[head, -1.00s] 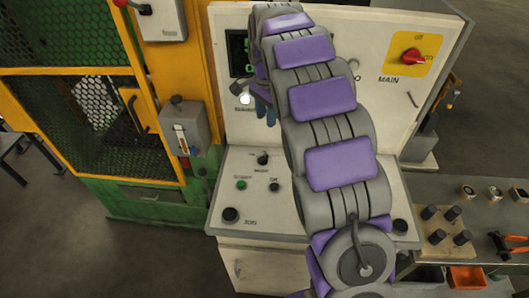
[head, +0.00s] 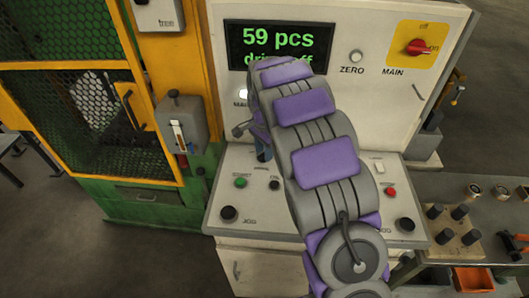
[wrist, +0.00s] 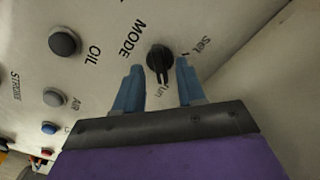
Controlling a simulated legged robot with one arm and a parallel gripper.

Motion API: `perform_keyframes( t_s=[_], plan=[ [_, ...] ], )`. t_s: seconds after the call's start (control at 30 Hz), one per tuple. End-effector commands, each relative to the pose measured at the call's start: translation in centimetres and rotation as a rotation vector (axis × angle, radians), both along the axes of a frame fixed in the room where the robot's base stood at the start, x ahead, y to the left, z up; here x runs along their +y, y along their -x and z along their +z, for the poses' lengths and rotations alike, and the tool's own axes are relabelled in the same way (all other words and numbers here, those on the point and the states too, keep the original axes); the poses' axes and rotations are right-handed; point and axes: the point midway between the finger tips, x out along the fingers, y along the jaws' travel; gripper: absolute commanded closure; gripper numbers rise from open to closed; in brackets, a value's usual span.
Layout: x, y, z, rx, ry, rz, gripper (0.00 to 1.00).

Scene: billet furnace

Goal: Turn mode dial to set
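The black mode dial (wrist: 160,58) shows in the wrist view on the pale panel, beside the word MODE. Its pointer bar is directed at the "Run" label, between my fingers; the "Set" label (wrist: 203,43) lies to its upper right. My gripper (wrist: 159,66) is open, with one blue finger on each side of the dial. Small gaps seem to show, so I see no clear grip on it. In the head view, my gripper (head: 263,152) is low over the sloping panel and hides the dial.
The head view shows a green start button (head: 240,182), a JOG knob (head: 229,214), a display (head: 280,42) reading "59 pcs" and a red MAIN switch (head: 418,47).

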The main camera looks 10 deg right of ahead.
Motion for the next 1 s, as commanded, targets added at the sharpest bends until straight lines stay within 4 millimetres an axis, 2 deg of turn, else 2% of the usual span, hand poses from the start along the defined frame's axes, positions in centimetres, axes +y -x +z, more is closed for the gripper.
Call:
perform_keyframes(
  t_s=[0.37,0.77,1.0],
  plan=[
    [-0.25,0.01,-0.48,0.0,-0.003,0.0,0.62],
    [-0.07,0.04,-0.49,0.002,-0.001,0.001,1.0],
    [0.09,0.1,-0.49,0.002,-0.002,0.002,1.0]
  ],
)
